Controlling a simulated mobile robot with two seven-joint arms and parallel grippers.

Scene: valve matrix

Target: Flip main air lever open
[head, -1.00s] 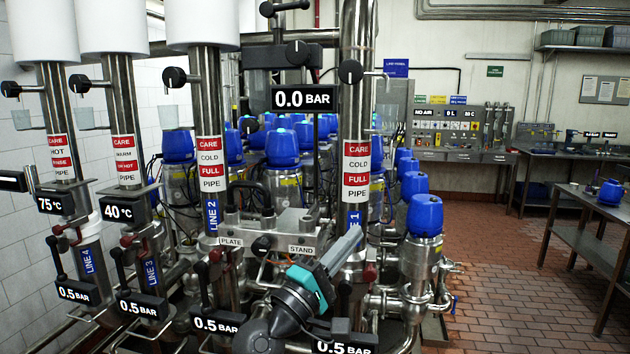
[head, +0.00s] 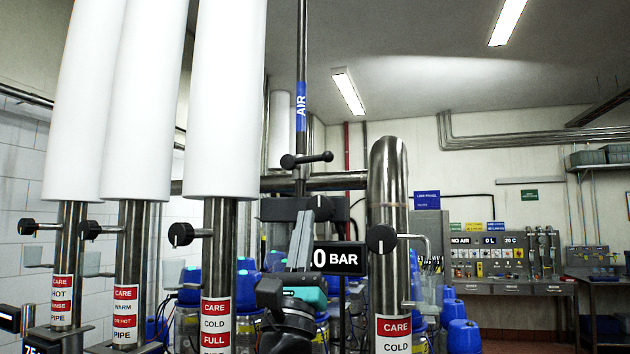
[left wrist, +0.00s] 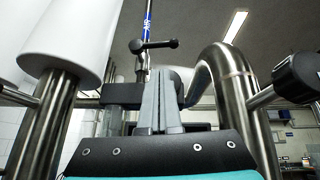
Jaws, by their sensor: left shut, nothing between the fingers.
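The main air lever (head: 318,158) is a black handle with rounded ends. It sits on a thin vertical pipe with a blue AIR label (head: 301,99) and lies nearly level, crosswise to the pipe. In the left wrist view the lever (left wrist: 157,45) shows ahead, above the fingertips. My left gripper (head: 307,214) points upward below the lever, with its grey fingers together and nothing between them. In the left wrist view the closed fingers (left wrist: 159,82) appear below the lever, with a visible gap in the picture. My right gripper is not in view.
A BAR display (head: 345,259) stands behind my gripper, which partly covers it. A thick bent steel pipe (head: 390,180) rises to the right. White-sleeved pipes (head: 225,100) stand at the left. The space around the lever's right end looks clear.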

